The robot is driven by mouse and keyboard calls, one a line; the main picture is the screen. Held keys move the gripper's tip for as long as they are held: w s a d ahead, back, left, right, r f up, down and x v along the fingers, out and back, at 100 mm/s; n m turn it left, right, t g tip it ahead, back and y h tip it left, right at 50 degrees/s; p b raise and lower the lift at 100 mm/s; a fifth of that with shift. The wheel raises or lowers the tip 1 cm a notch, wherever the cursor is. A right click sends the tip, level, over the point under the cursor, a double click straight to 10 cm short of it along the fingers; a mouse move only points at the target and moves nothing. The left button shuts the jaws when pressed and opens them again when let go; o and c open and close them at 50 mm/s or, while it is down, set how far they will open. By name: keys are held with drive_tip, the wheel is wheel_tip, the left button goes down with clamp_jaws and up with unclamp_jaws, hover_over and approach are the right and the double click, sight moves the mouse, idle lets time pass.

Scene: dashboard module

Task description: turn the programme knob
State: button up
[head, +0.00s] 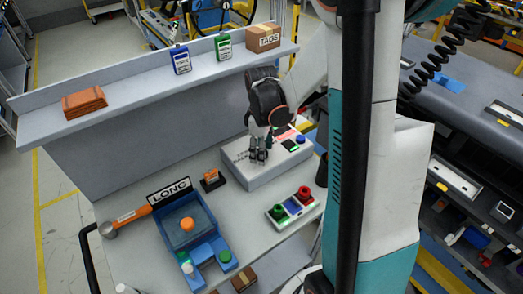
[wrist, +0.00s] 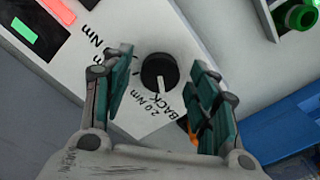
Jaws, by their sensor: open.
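The programme knob (wrist: 160,72) is a round black dial with a white pointer line, on the pale top of the dashboard module (head: 262,168). In the wrist view, printed labels around it include "BACK", "2.0 Nm" and other "Nm" marks. The pointer lies toward the lower side, near "BACK". My gripper (wrist: 163,88) is open, with one finger on each side of the knob and visible gaps to it. In the head view my gripper (head: 258,152) is above the module, and the knob is hidden behind it.
A small orange-topped block (head: 212,180) stands left of the module. A shelf (head: 150,92) runs behind, carrying a TAGS box (head: 263,38).

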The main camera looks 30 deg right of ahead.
drive_tip(key=c, duration=1.1)
drive_tip(key=shift+m, duration=0.3)
drive_tip(key=m, duration=0.3)
drive_tip(key=shift+m, duration=0.3)
drive_tip(key=m+b, duration=0.1)
drive_tip(key=m, duration=0.2)
drive_tip(key=shift+m, duration=0.3)
drive_tip(key=m, duration=0.4)
drive_tip(key=shift+m, duration=2.2)
